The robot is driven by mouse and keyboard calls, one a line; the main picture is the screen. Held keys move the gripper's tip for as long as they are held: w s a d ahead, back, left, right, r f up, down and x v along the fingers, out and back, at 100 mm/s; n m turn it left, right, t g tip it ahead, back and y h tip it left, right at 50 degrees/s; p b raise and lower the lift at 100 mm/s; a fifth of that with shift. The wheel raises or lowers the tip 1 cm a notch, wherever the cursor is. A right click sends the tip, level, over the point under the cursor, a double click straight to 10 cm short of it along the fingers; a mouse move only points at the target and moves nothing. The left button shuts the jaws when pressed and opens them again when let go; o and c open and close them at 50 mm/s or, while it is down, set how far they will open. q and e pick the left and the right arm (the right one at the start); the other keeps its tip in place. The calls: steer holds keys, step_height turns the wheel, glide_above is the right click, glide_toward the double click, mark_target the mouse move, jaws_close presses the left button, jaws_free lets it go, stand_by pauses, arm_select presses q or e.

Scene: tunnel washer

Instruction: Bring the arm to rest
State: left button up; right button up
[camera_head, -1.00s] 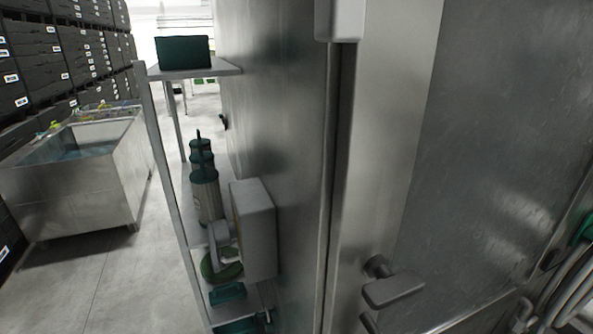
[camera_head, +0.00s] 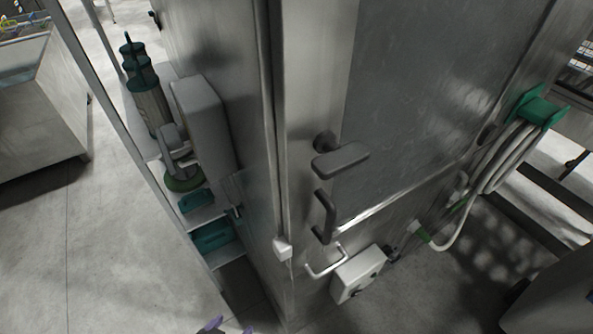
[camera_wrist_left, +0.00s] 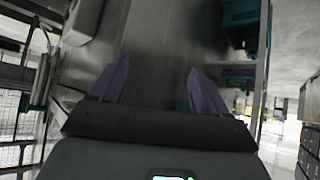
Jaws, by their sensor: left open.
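My left gripper (camera_head: 228,326) shows only as purple fingertips at the bottom edge of the head view, in front of the metal washer cabinet (camera_head: 335,60). The rest of this arm is out of that view. In the left wrist view the gripper (camera_wrist_left: 157,67) has its two purple fingers spread wide apart, with nothing between them but the cabinet's metal surface beyond. It is open and empty. My right gripper is in neither view.
The cabinet has a dark handle (camera_head: 340,160) and a grey box (camera_head: 358,274) low down. A hose (camera_head: 500,155) hangs on a green holder at right. A shelf rack (camera_head: 160,190) with green-capped canisters stands left. Floor (camera_head: 110,250) is clear at lower left.

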arm_select(q)
steer(key=s+a+r+n+g+y+p, duration=0.1)
steer(key=s+a+r+g+y, duration=0.2)
steer(key=s+a+g, duration=0.4)
step_height(320, 180, up, 32)
steer(key=d+t+p, duration=0.1)
steer(key=p, duration=3.1)
steer(key=shift+s+d+f+t, duration=0.15)
steer(key=shift+s+f+t, duration=0.05)
steer(key=shift+s+t, duration=0.2)
